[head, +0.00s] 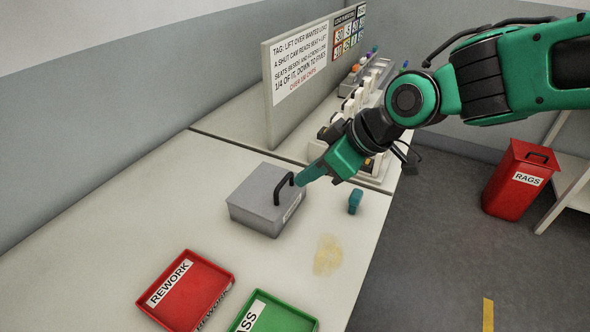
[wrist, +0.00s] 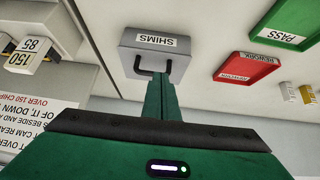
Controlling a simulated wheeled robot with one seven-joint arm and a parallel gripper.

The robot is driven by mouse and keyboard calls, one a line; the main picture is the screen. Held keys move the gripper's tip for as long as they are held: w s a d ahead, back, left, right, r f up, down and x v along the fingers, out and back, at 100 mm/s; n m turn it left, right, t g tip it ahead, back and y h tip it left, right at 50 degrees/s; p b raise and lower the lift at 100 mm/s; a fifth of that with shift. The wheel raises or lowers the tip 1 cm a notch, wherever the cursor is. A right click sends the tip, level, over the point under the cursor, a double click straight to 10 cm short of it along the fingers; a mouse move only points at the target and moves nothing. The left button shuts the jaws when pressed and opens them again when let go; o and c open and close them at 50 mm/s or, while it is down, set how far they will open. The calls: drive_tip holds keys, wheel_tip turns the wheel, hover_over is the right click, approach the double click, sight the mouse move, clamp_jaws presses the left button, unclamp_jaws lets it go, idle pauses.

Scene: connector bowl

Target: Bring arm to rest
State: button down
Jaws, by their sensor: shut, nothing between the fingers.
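My green arm reaches in from the upper right in the head view. My gripper (head: 300,180) is shut and empty, its fingertips close to the black handle of a grey box (head: 252,206) on the bench. In the wrist view the shut fingers (wrist: 160,82) point at the box (wrist: 158,50), which is labelled SHIMS and has its handle (wrist: 153,71) just beyond the tips. I cannot tell whether the fingertips touch the handle.
A red REWORK tray (head: 190,290) and a green tray (head: 272,315) lie at the front of the bench. A small teal object (head: 355,201) and a yellowish stain (head: 327,255) are right of the box. A sign board (head: 298,75) stands behind. A red RAGS bin (head: 518,180) is on the floor.

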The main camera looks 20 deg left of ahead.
drive_tip(key=w+d+f+m+t+h, duration=0.1)
drive_tip(key=w+d+f+m+h, duration=0.3)
drive_tip(key=d, duration=1.2)
drive_tip(key=s+d+r+m+t+h, duration=0.1)
drive_tip(key=d+m, duration=0.4)
drive_tip(key=d, duration=1.2)
drive_tip(key=s+d+f+m+g+h, duration=0.1)
drive_tip(key=s+d+m+g+h, duration=0.1)
drive_tip(key=s+d+m, duration=1.1)
drive_tip(key=s+d+g, duration=0.1)
drive_tip(key=s+d, duration=0.4)
drive_tip(key=d, duration=0.2)
drive_tip(key=shift+s+d+f+g, duration=0.15)
drive_tip(key=shift+d+g, duration=0.25)
